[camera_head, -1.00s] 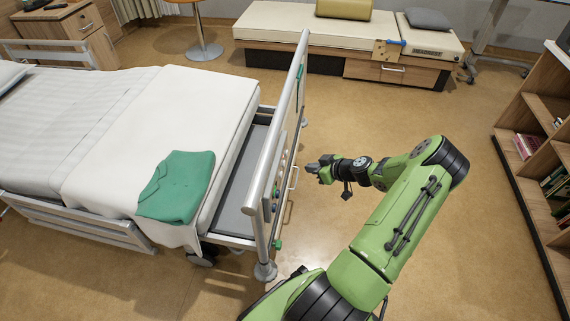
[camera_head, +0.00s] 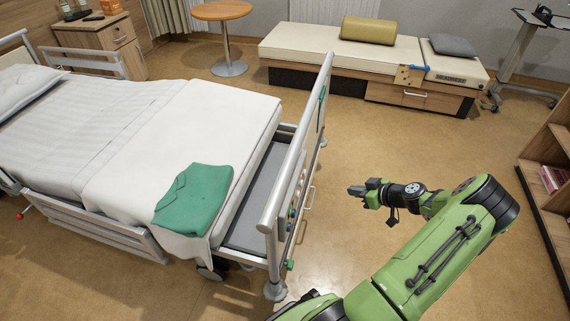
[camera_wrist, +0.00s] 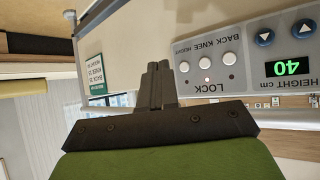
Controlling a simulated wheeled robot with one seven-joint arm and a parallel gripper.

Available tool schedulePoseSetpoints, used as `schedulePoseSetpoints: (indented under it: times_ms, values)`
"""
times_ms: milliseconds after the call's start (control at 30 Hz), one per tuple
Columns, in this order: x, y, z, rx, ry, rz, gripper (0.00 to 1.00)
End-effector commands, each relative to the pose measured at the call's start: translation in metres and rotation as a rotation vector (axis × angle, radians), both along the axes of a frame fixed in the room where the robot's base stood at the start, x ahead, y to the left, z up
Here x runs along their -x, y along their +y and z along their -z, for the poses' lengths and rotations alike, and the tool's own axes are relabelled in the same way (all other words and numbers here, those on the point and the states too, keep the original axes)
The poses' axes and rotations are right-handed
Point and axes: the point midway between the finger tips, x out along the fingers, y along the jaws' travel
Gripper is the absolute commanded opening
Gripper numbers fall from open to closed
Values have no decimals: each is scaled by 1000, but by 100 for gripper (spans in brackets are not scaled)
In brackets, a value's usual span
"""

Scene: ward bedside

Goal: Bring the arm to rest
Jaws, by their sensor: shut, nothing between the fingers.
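My gripper (camera_head: 357,190) is at the end of my green arm, to the right of the bed's foot end in the head view. It points left toward the footboard (camera_head: 297,150), with a gap of floor between them in the picture. In the wrist view my gripper (camera_wrist: 158,68) has its fingers together with nothing between them. Behind it is the bed's control panel (camera_wrist: 250,62), with white buttons, a LOCK label and a green display reading 40. A green-and-white label (camera_wrist: 94,78) is to the left of the fingers.
A folded green garment (camera_head: 195,198) lies on the white bed cover (camera_head: 150,150). A bench (camera_head: 330,50) with a yellow-green bolster (camera_head: 368,29) stands at the back. A wooden shelf (camera_head: 540,200) is at the right. A round table (camera_head: 222,11) stands behind the bed. Open floor (camera_head: 390,130) lies between bed and shelf.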

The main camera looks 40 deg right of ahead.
Motion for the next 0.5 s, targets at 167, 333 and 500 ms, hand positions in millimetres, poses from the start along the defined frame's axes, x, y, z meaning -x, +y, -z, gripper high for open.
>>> schedulePoseSetpoints:
  times_ms: [167, 333, 500]
  values:
    - [0, 0, 0, 0, 0, 0, 0]
    - [-22, 26, -24, -3, 76, -74, 0]
    - [-55, 99, -84, 5, 295, -184, 0]
